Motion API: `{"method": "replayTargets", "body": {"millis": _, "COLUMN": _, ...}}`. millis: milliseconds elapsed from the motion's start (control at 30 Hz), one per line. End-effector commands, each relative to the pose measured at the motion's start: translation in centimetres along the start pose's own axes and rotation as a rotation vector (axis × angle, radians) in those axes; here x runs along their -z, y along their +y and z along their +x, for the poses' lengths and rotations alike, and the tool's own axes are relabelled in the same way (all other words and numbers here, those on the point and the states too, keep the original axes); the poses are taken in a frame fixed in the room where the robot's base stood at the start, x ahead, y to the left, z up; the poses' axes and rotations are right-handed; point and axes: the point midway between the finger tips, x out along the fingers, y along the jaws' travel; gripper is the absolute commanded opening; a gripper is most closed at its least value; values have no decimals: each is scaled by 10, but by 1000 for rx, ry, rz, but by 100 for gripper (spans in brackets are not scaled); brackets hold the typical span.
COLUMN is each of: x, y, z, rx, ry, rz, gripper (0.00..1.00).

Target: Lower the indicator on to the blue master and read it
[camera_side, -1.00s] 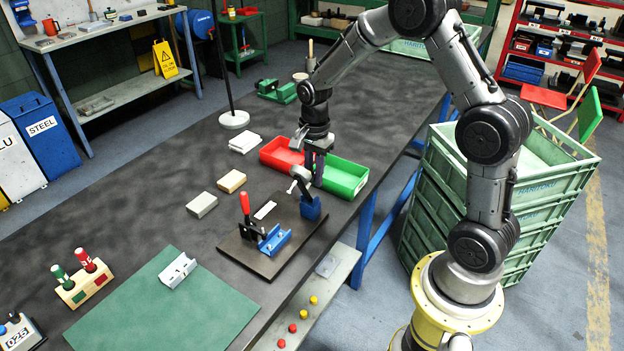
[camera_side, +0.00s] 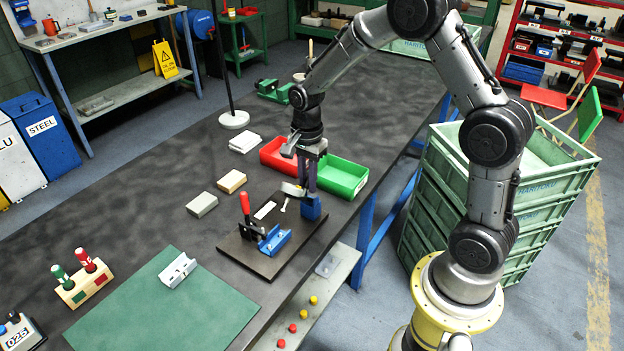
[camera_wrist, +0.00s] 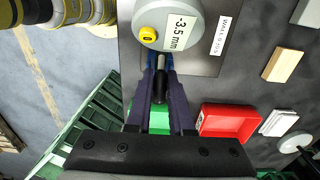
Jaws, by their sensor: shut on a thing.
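The indicator (camera_wrist: 168,22) is a round grey dial reading -3.5 mm, with a yellow button, in the wrist view. In the side view the indicator (camera_side: 292,190) is a pale, nearly edge-on shape beside the blue post (camera_side: 311,207), a thin stem below it. My gripper (camera_wrist: 160,92) is shut on the black handle (camera_wrist: 160,90) behind the dial; in the side view my gripper (camera_side: 308,183) is just above the post. The blue master (camera_side: 275,239), a channel-shaped piece, sits on the dark plate (camera_side: 263,261). I cannot tell whether the stem touches it; the dial hides it in the wrist view.
A red-handled clamp (camera_side: 245,207) stands beside the master. Red (camera_side: 277,153) and green (camera_side: 343,178) trays are behind my gripper. A grey channel part (camera_side: 177,270) lies on the green mat (camera_side: 160,310). Two small blocks lie left of the plate. A white label (camera_wrist: 226,36) is on the plate.

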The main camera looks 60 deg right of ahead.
Motion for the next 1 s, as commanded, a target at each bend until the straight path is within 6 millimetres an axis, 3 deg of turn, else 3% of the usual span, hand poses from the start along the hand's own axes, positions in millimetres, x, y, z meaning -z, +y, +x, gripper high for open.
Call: {"method": "replayTargets", "body": {"millis": 1000, "x": -30, "y": 1, "z": 12, "rx": -4, "ry": -4, "rz": 0, "gripper": 0}}
